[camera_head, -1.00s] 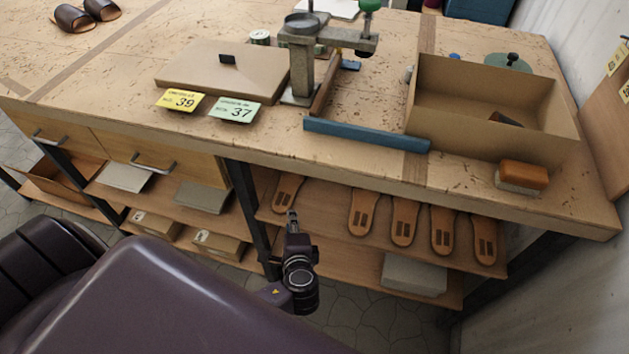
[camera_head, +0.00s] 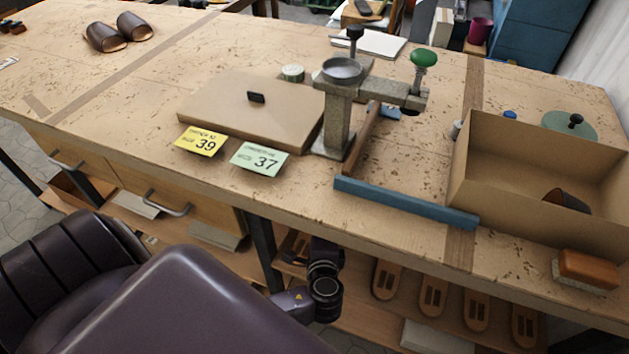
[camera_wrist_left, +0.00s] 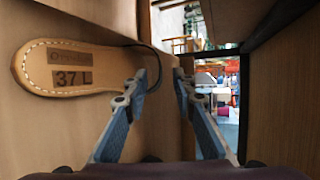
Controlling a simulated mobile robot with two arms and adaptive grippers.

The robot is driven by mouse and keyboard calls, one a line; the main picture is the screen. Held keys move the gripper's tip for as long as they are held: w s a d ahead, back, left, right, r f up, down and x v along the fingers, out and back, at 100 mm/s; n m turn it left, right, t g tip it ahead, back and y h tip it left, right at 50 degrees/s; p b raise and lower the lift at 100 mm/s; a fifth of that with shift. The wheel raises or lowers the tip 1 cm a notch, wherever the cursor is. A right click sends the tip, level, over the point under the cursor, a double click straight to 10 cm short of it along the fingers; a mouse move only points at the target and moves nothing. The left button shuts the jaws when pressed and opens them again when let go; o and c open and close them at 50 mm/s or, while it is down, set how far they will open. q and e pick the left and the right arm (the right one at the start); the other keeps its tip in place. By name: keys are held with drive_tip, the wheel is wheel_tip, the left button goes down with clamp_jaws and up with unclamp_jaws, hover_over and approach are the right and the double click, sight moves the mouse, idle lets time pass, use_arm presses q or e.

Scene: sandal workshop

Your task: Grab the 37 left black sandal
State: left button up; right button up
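The sandal (camera_wrist_left: 72,72) marked 37 L lies on a wooden surface at the left of the left wrist view, its tan stitched insole facing out. A thin dark edge, apparently its black strap, arches near my fingertips. My left gripper (camera_wrist_left: 163,82) has its two fingers apart; the left finger overlaps the sandal's strap end and the right is beyond it. I see no grip, and cannot tell whether they touch. In the head view the gripper is hidden below the table edge; only my wrist shows. My right gripper is not in view.
Several tan-soled sandals (camera_head: 386,279) lie on the shelf under the workbench (camera_head: 60,100). Wooden panels surround the gripper closely. On top are a 37 card (camera_head: 260,158), a 39 card (camera_head: 200,140), a press (camera_head: 338,112), a carton (camera_head: 500,165) and a brush (camera_head: 587,268).

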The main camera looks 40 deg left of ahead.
use_arm(q)
drive_tip(key=x, duration=0.4)
drive_tip(key=shift+w+a+f, duration=0.1)
drive_tip(key=shift+w+f, duration=0.05)
drive_tip(key=shift+w, duration=0.25)
drive_tip(key=shift+w+a+f, duration=0.15)
drive_tip(key=shift+w, duration=0.05)
clamp_jaws()
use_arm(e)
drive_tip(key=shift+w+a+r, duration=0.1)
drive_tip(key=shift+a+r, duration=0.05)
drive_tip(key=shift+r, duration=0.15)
